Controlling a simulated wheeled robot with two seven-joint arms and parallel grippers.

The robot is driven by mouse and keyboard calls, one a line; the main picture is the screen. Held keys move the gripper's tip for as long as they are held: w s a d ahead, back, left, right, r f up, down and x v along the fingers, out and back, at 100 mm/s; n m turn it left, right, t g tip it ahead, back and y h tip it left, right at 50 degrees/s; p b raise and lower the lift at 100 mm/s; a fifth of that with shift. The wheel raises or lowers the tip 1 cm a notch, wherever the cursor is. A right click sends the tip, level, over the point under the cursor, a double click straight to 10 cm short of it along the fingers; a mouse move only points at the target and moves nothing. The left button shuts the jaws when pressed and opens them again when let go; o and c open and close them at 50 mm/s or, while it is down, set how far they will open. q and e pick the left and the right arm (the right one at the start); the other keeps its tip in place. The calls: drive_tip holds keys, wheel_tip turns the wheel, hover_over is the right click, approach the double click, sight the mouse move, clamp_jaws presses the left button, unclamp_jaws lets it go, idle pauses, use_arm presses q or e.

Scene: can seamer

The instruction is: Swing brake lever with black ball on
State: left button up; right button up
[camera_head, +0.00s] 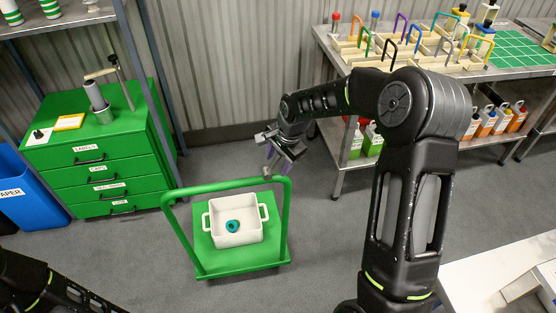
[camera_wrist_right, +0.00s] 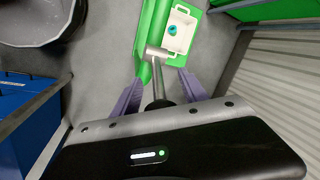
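The green cart (camera_head: 240,262) stands on the floor in the middle of the head view. A grey metal brake lever (camera_wrist_right: 157,76) is on its handle side in the right wrist view. The lever's dark ball end (camera_wrist_right: 158,103) lies between my right gripper's purple fingers, close to the palm. My right gripper (camera_wrist_right: 159,80) is open, with a gap on both sides of the lever. In the head view my right gripper (camera_head: 281,158) is just above the cart's right handle corner; the ball is not clear there. My left gripper is out of view.
A white bin (camera_head: 236,237) with a teal ring (camera_head: 233,227) sits on the cart. A green drawer cabinet (camera_head: 90,165) and blue paper bin (camera_head: 30,200) stand left. Floor around the cart is clear.

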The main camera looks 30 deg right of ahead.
clamp_jaws()
idle(0.3)
idle(0.9)
